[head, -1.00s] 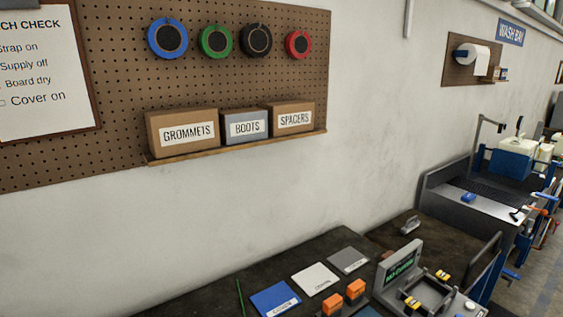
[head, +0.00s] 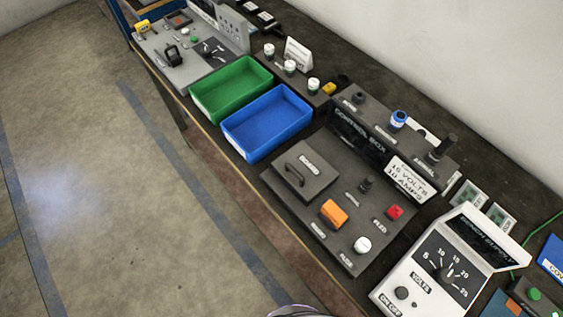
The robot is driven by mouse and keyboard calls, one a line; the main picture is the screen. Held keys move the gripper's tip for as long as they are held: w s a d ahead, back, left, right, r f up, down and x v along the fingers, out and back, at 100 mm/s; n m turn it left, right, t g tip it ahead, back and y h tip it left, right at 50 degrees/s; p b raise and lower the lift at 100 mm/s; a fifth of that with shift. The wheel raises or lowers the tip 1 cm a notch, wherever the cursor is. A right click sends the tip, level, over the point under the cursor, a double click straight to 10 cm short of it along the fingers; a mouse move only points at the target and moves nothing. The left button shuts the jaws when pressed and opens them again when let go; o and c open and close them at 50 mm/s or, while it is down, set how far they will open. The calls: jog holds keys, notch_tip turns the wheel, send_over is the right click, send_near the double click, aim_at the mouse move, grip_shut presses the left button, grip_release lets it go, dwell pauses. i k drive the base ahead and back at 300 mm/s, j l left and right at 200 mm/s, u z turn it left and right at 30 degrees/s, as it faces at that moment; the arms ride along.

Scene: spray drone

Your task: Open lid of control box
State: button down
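The control box (head: 336,222) is a dark grey unit on the bench, right of centre in the head view. Its upright back panel reads "CONTROL BOX". A square grey lid (head: 316,172) with a dark bar handle (head: 294,173) lies flat and shut on its left part. The lid's label seems to read "BOARD". What is under the lid is hidden. My gripper is not in view; only a small rounded edge, perhaps part of my arm, shows at the bottom.
An orange switch (head: 334,213), a red button (head: 395,212) and a white knob (head: 362,244) sit beside the lid. A blue tray (head: 266,122) and a green tray (head: 231,90) stand to the left. A white bench supply (head: 445,265) stands right. Floor is clear at left.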

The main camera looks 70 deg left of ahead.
aim_at(308, 172)
jog(key=k+j+u, duration=0.1)
jog(key=u, duration=2)
jog(key=i+j+u, duration=0.1)
jog(key=i+j+z, duration=0.1)
jog(key=j, duration=0.2)
jog(key=i+j+z, duration=0.2)
jog(key=i+j, duration=0.15)
jog(key=j, duration=0.25)
